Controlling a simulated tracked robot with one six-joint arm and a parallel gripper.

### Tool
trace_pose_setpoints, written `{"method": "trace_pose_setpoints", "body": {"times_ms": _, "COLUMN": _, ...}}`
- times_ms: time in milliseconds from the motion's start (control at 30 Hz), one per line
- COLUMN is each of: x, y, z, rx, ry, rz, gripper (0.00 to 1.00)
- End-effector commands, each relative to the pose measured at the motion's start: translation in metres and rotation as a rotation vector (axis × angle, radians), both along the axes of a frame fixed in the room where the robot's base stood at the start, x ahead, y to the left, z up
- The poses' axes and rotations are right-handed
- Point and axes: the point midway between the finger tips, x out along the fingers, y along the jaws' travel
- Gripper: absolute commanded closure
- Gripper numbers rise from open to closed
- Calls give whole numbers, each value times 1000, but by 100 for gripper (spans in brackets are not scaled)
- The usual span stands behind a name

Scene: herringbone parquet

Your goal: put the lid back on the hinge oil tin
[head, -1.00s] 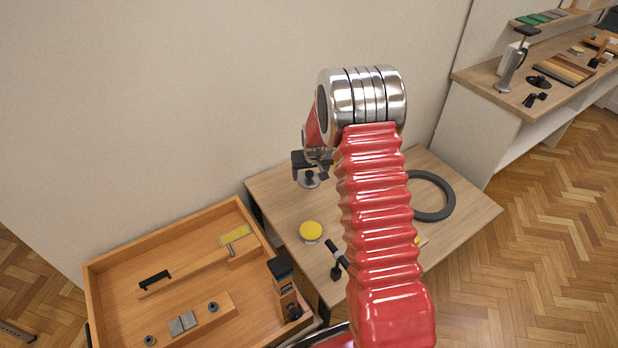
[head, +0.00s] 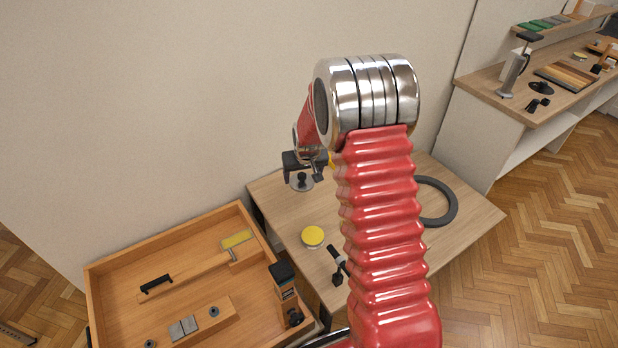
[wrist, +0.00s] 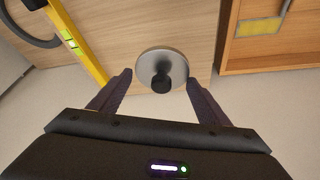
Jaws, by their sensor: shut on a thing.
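The lid, a round silver disc with a black knob, hangs below my gripper (head: 311,174) in the head view (head: 300,183). I cannot make out the tin in the wrist view.
The small wooden table (head: 285,215) also bears a dark grey ring (head: 449,212) and a black-handled tool (head: 337,262). A yellow bar (wrist: 78,42) shows in the wrist view. A wooden tray (head: 180,233) with tools stands at the left. My arm hides the table's middle.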

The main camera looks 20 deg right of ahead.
Motion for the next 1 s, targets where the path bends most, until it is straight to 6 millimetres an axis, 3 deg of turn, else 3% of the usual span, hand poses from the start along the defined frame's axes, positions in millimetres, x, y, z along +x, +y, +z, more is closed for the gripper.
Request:
{"method": "trace_pose_setpoints", "body": {"times_ms": 200, "x": -21, "y": 30, "z": 34, "rx": 0, "ry": -3, "rz": 36, "gripper": 51}}
{"method": "trace_pose_setpoints", "body": {"times_ms": 600, "x": -70, "y": 77, "z": 84, "rx": 0, "ry": -2, "rz": 100, "gripper": 51}}
{"method": "trace_pose_setpoints", "body": {"times_ms": 800, "x": -94, "y": 95, "z": 101, "rx": -1, "ry": -1, "rz": 125, "gripper": 51}}
{"method": "trace_pose_setpoints", "body": {"times_ms": 1000, "x": -105, "y": 101, "z": 107, "rx": -1, "ry": 0, "rz": 135, "gripper": 51}}
